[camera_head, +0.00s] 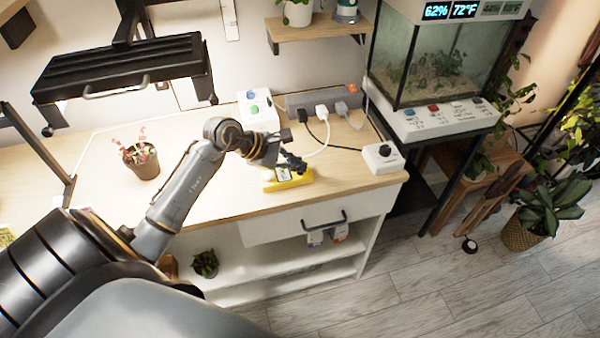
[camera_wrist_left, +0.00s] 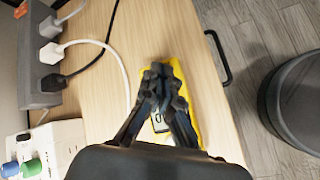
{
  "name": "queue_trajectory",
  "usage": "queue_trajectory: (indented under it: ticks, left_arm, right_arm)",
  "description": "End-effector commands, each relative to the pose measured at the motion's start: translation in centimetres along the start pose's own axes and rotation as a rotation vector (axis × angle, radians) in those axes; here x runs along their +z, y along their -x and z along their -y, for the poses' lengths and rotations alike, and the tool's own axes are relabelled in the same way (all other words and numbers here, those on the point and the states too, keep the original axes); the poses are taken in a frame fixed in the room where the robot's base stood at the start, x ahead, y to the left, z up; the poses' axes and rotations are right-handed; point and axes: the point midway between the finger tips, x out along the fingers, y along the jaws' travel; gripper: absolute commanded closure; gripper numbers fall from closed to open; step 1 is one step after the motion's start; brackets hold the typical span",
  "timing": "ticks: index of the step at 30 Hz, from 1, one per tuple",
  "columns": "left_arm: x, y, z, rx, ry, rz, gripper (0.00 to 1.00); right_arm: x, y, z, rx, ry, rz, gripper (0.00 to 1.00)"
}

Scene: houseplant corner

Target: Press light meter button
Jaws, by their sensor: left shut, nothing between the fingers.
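The light meter (camera_head: 288,181) is a yellow handheld device lying on the wooden bench top near its front edge. It also shows in the left wrist view (camera_wrist_left: 190,82), where its yellow edges stick out around my fingers. My left gripper (camera_head: 296,163) is shut and empty, right over the meter in the head view. In the left wrist view the closed fingertips (camera_wrist_left: 161,72) cover much of the meter's face. A small display is partly visible between the fingers. The button is hidden, and I cannot tell whether the fingertips touch the meter. My right gripper is not in view.
A power strip (camera_head: 322,99) with plugs and cables lies behind the meter. A white box with coloured knobs (camera_head: 258,111) and a white dial box (camera_head: 383,158) stand nearby. A drawer handle (camera_head: 324,220) juts out in front.

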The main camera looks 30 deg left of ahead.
Motion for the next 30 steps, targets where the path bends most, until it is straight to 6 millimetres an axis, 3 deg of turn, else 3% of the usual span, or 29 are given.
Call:
queue_trajectory:
  ticks: [30]
  left_arm:
    - [-0.23,-0.24,0.19,0.0,0.0,-0.001,1.0]
  right_arm:
    - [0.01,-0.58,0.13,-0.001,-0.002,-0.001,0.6]
